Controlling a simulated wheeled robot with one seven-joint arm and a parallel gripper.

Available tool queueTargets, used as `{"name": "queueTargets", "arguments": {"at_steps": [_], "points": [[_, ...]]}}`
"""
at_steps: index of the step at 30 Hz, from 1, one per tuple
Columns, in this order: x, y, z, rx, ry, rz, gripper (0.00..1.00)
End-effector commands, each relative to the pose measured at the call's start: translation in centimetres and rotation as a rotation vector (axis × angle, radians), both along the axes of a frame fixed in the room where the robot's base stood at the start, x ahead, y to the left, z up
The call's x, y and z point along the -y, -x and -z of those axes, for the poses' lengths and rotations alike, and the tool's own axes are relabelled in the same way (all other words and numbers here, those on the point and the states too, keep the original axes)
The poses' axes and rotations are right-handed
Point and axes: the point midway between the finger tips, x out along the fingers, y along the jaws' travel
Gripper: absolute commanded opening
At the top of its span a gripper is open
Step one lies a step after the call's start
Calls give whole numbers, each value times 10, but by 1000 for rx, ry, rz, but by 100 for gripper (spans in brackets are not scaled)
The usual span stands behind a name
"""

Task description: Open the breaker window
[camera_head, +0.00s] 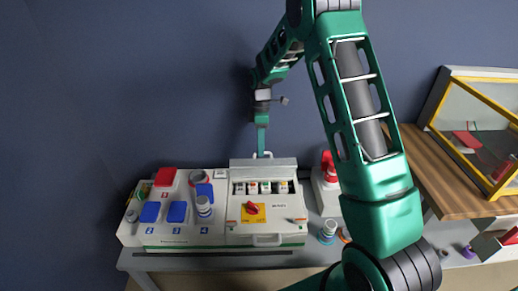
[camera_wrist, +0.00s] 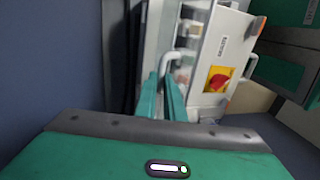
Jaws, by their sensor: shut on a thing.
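The breaker window (camera_head: 280,162) is a pale flap at the back of the right half of the white socket box. It appears raised, and a row of breakers (camera_head: 265,187) shows in front of it. My gripper (camera_head: 262,154) reaches down from above to the window's upper edge. In the wrist view its green fingers (camera_wrist: 164,78) are shut on the white window handle (camera_wrist: 176,57). The part of the handle between the fingers is hidden. The exact tilt of the window is hard to tell.
A red knob on a yellow plate (camera_head: 253,212) sits on the box front, above a lower handle (camera_head: 268,240). Blue socket covers (camera_head: 177,212) and a red one (camera_head: 165,177) are on the left. A wooden shelf (camera_head: 425,170) with a yellow-framed case (camera_head: 477,125) stands right. A dark wall is behind.

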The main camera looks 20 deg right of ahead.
Motion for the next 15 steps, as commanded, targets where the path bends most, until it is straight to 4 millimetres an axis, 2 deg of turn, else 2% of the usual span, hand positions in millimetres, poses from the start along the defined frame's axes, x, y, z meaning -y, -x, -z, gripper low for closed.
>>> {"name": "queueTargets", "arguments": {"at_steps": [15], "points": [[10, -7, 3, 6, -1, 7, 0]]}}
